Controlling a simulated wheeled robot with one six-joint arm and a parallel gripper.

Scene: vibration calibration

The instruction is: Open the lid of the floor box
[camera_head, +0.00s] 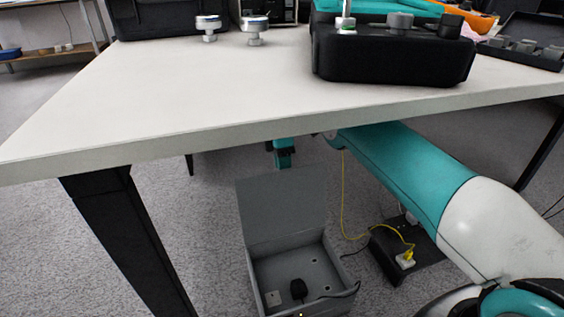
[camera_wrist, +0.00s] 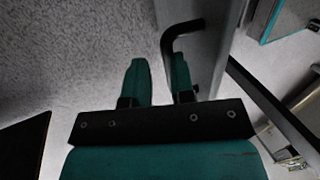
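The grey floor box (camera_head: 310,265) stands on the carpet under the table. Its lid (camera_head: 282,208) is raised, standing roughly upright at the back of the box. In the wrist view the lid (camera_wrist: 207,50) is a grey panel with a black bent handle (camera_wrist: 180,35). My gripper (camera_head: 284,152) shows only partly, at the lid's top edge below the table. In the wrist view its two teal fingers (camera_wrist: 160,75) are apart, with an empty gap between them. The right finger overlaps the handle and hides part of it; I cannot tell whether they touch.
The white table (camera_head: 220,85) spans above the box, with a black leg (camera_head: 125,235) at the left. A black item (camera_head: 298,289) with a cable lies inside the box. A dark unit (camera_head: 395,255) with a yellow cable (camera_head: 345,205) lies right of it. Carpet left of the box is clear.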

